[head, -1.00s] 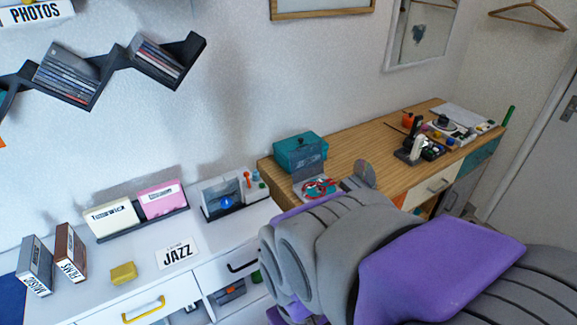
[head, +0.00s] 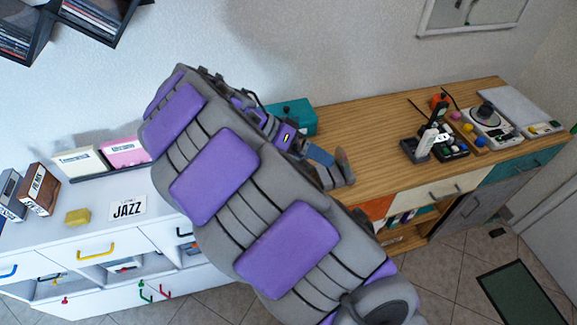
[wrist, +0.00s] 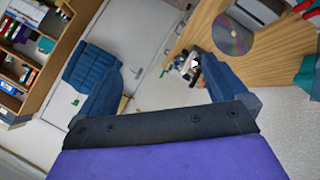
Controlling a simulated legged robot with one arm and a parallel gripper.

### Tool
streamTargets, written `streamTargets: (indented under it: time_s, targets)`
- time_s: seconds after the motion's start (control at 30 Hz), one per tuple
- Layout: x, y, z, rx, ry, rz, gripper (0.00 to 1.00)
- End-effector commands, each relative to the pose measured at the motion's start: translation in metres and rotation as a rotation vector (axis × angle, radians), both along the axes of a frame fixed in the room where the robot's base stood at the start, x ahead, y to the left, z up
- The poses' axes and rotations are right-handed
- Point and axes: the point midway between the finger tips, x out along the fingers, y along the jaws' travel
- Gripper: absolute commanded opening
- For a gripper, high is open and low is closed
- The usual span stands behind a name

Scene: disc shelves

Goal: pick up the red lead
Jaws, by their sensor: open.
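The red lead is not clearly visible in the head view now; my arm covers the near left part of the wooden desk (head: 370,135), where a red coiled thing showed earlier. In the wrist view, small red shapes (wrist: 303,6) show at the right edge, but I cannot tell whether one is the lead. My gripper (wrist: 162,62) is open, with its two blue fingers spread and nothing between them. In the head view one blue finger (head: 319,155) shows over the desk's left end, in front of the teal box (head: 293,116).
A grey upright piece (head: 343,168) stands near the blue finger. A disc (wrist: 230,34) lies on wood in the wrist view. A black stand (head: 420,145) and several small items are farther right. The desk's middle is clear. A white drawer unit (head: 90,235) stands left.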

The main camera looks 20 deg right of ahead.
Motion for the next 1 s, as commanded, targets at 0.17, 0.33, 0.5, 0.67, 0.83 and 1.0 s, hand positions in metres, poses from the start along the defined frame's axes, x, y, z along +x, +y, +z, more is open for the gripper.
streamTargets:
  time_s: [0.17,0.33,0.5,0.67,0.83,1.0]
  targets:
    - [0.056,0.021,-0.025,-0.157,-0.143,0.002,1.0]
    - [0.095,0.051,-0.059,-0.249,-0.308,0.03,1.0]
    - [0.116,0.109,-0.101,-0.287,-0.477,0.073,1.0]
    - [0.12,0.169,-0.137,-0.279,-0.603,0.104,1.0]
    - [0.118,0.2,-0.157,-0.261,-0.676,0.112,1.0]
    - [0.12,0.186,-0.164,-0.252,-0.695,0.108,1.0]
